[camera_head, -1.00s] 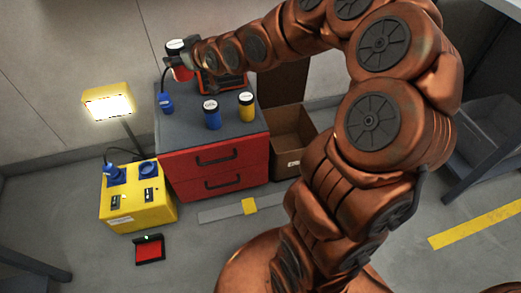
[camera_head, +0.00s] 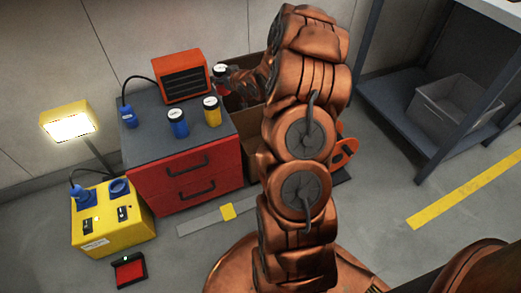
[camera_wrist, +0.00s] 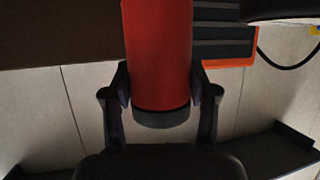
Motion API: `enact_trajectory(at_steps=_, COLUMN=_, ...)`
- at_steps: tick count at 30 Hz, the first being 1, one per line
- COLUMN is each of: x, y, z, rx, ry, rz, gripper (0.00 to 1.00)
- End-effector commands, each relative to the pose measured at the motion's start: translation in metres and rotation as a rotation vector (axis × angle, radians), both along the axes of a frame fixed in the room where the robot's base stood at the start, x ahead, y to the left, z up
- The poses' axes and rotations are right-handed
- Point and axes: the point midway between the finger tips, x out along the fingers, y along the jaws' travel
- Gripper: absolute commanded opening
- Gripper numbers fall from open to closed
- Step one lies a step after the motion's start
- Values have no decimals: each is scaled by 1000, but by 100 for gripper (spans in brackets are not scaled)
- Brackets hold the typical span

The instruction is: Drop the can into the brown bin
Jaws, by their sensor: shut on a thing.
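A red can with a white-topped black cap (camera_head: 220,70) is held in my gripper (camera_head: 229,82), beside the orange heater at the right end of the cabinet. In the wrist view the red can (camera_wrist: 158,50) sits between the two fingers of my gripper (camera_wrist: 160,95), with its black end toward the palm. The brown bin (camera_head: 254,118) is an open cardboard box on the floor right of the red cabinet. My arm hides much of it. The can is over or near the bin's left side; I cannot tell exactly.
The red cabinet (camera_head: 190,177) carries a blue can (camera_head: 178,124), a yellow can (camera_head: 212,112) and an orange heater (camera_head: 183,76). A yellow power box (camera_head: 113,225) and a lit lamp (camera_head: 68,122) stand left. A grey bin (camera_head: 445,108) sits on the shelf at right.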

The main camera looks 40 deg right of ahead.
Motion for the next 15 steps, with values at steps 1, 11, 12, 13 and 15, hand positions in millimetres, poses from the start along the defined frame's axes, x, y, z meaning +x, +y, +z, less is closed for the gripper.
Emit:
enact_trajectory(at_steps=1, x=-6, y=-17, z=-14, rx=0, ry=0, rz=-18, gripper=7)
enact_trajectory(at_steps=11, x=-49, y=-97, z=-104, rx=2, ry=1, rz=-96, gripper=7)
enact_trajectory(at_steps=12, x=-54, y=-103, z=-116, rx=3, ry=2, rz=-102, gripper=7)
enact_trajectory(at_steps=13, x=-59, y=-108, z=-123, rx=4, ry=2, rz=-107, gripper=7)
enact_trajectory(at_steps=15, x=-67, y=-117, z=-136, rx=2, ry=1, rz=-115, gripper=7)
